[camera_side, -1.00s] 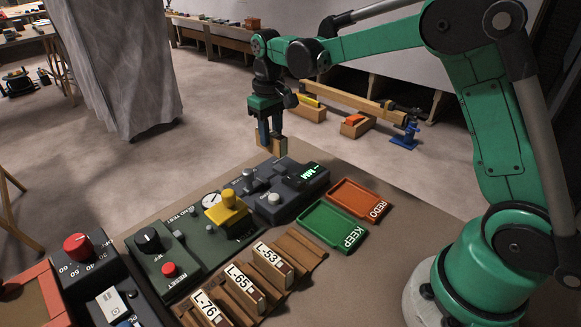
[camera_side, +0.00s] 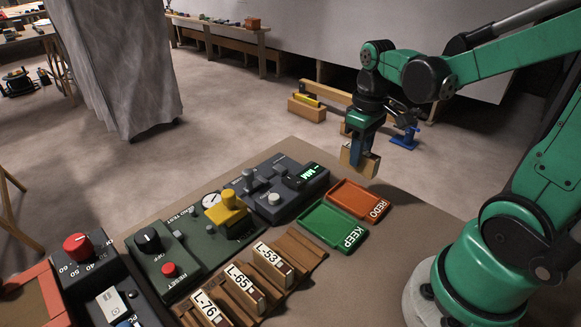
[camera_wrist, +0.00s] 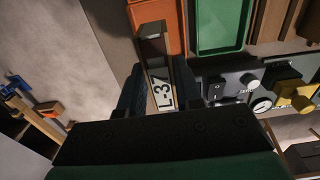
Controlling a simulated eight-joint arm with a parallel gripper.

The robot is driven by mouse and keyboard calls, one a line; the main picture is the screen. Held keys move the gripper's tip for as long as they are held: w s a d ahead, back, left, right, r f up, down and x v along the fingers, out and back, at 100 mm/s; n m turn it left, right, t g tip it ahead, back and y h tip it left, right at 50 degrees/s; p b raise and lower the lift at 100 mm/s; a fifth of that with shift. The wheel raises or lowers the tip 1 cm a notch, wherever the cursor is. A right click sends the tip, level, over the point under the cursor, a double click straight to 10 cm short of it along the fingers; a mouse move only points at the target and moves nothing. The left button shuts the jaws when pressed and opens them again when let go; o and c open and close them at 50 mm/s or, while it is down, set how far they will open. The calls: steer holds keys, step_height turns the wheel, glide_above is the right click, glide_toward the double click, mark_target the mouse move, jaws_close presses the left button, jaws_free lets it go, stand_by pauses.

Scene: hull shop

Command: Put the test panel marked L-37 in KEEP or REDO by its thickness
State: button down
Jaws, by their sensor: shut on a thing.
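My gripper (camera_side: 364,150) is shut on the test panel (camera_side: 360,160), a tan block with a pale face. In the wrist view the panel (camera_wrist: 159,68) carries the label L-37 between my fingers. In the side view the panel hangs in the air, behind the orange REDO tray (camera_side: 352,197). The green KEEP tray (camera_side: 326,220) lies in front of REDO. Both trays look empty. The dark thickness gauge (camera_side: 278,190) stands left of the trays. Its green display (camera_side: 307,172) shows MM, with what look like dashes before it.
A wooden rack (camera_side: 305,252) holds panels L-53 (camera_side: 268,257), L-65 and L-76. A green tester (camera_side: 185,250) with a yellow-topped part (camera_side: 228,207) stands left of it. A dark box (camera_side: 90,270) with a red knob is farther left.

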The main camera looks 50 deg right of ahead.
steer(key=shift+s+f, duration=0.1)
steer(key=shift+f, duration=3.15)
steer(key=shift+f, duration=0.5)
steer(key=c, duration=0.5)
jaws_free()
steer(key=shift+r, duration=0.1)
steer(key=shift+r, duration=2.35)
steer(key=shift+a+r, duration=0.2)
steer(key=shift+r, duration=0.3)
steer(key=shift+w+a+r+t, duration=0.3)
steer(key=shift+a+r+t, duration=0.75)
steer(key=shift+a, duration=0.55)
steer(key=shift+w+a+r+t, duration=0.35)
steer(key=shift+a+r+t, duration=0.55)
steer(key=shift+a+t, duration=0.55)
steer(key=shift+w+a+r+t, duration=0.3)
steer(key=shift+a+r+t, duration=0.7)
steer(key=shift+a, duration=0.75)
